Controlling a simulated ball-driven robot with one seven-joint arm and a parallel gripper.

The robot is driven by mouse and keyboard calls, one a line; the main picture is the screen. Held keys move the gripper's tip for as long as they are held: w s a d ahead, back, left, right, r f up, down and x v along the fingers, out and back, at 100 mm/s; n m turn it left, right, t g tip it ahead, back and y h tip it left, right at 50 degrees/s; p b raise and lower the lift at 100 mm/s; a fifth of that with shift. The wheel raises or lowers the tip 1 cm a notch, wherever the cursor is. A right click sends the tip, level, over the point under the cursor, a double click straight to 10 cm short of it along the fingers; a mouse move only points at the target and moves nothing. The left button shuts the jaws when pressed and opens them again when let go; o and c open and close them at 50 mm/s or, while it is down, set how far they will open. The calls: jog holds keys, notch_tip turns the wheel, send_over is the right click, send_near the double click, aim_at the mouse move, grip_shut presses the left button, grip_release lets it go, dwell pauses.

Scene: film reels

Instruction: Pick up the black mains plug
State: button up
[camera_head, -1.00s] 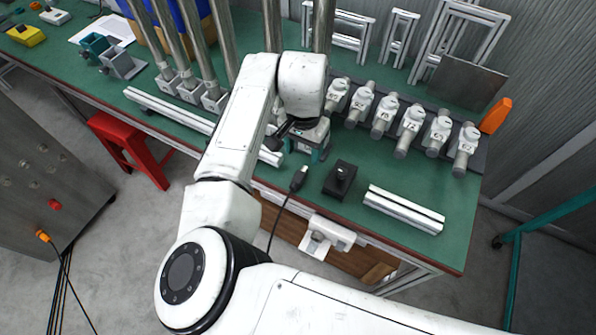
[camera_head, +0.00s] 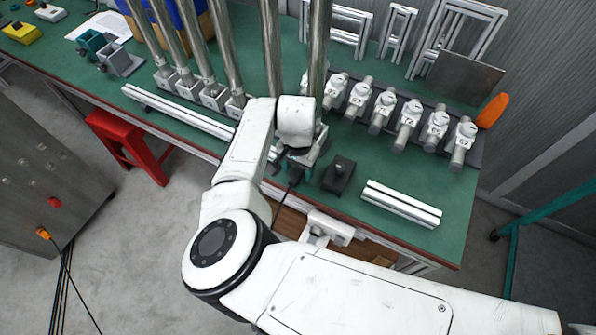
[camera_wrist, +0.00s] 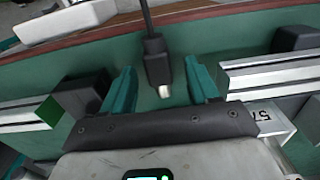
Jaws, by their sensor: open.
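The black mains plug (camera_wrist: 157,66) lies on the green bench top near its front edge, with a pale tip and a black cord running over the edge. In the wrist view my gripper (camera_wrist: 161,72) is open, with one teal finger on each side of the plug's front end and visible gaps to both. I cannot tell how high the fingers are above the bench. In the head view my gripper (camera_head: 294,168) mostly hides the plug; its cord hangs off the edge.
A black box with a knob (camera_head: 339,174) stands close right of my gripper. Aluminium profiles lie left (camera_head: 180,111) and right (camera_head: 401,203). Behind are upright metal tubes and a row of numbered white clamps (camera_head: 407,124). A red stool (camera_head: 130,143) stands in front.

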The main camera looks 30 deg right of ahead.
jog(key=shift+c, duration=0.4)
grip_shut()
